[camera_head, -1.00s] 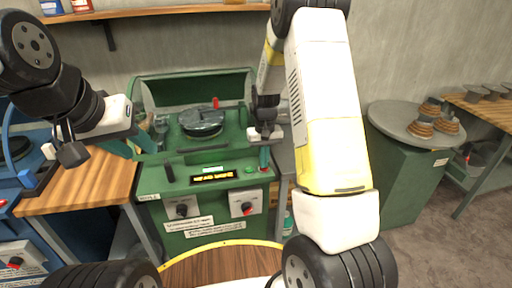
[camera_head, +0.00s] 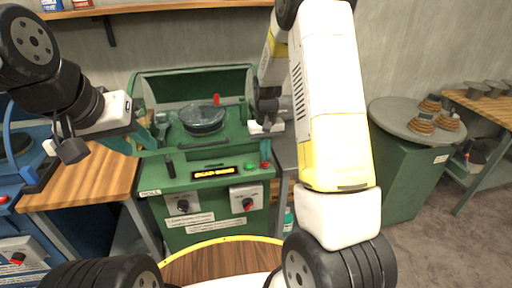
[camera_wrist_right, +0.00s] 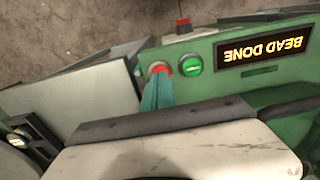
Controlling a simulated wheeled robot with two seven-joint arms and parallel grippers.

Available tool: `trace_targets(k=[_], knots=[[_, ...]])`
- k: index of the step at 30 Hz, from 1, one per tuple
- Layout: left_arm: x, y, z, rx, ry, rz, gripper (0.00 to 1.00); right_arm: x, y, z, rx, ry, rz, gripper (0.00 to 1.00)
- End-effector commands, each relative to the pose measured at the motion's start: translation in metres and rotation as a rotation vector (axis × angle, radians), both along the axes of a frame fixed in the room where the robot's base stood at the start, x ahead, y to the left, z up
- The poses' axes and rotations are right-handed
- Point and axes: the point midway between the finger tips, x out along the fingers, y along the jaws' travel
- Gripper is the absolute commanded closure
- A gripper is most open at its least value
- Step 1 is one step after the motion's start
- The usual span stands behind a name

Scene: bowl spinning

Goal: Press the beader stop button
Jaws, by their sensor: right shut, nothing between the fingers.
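The green beader (camera_head: 205,150) stands in the middle of the head view. Its red stop button (camera_head: 264,165) is at the right end of the front panel, beside a green button (camera_head: 250,167). My right gripper (camera_head: 265,157) is shut and empty, its teal fingertips just above the red button. In the right wrist view the fingertips (camera_wrist_right: 158,90) partly overlap the red button (camera_wrist_right: 160,68); I cannot tell whether they touch it. The green button (camera_wrist_right: 193,64) is beside them. The display (camera_wrist_right: 264,50) reads "BEAD DONE". My left gripper (camera_head: 132,143) is open and empty at the beader's left.
A dark round piece (camera_head: 202,119) sits on top of the beader. A red-topped part (camera_wrist_right: 183,25) stands near the panel in the wrist view. A wooden table (camera_head: 90,180) is at left. A green cabinet with a round grey top (camera_head: 385,115) is at right.

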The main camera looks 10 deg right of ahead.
Motion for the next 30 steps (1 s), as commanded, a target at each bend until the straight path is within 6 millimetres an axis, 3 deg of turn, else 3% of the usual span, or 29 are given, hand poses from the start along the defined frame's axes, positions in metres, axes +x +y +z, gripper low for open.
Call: trace_targets(k=[6,13,19,30], knots=[[0.0,0.0,0.0,0.0,0.0,0.0,0.64,0.004,-0.001,0.059,0.002,-0.017,0.001,1.0],[0.0,0.0,0.0,0.0,-0.001,0.0,0.64,0.004,-0.001,0.102,0.002,-0.017,0.001,1.0],[0.0,0.0,0.0,0.0,0.0,0.0,0.64,0.004,0.0,0.116,0.001,-0.013,0.001,1.0],[0.0,0.0,0.0,0.0,0.0,0.0,0.64,0.004,0.0,0.118,0.0,-0.014,0.001,1.0]])
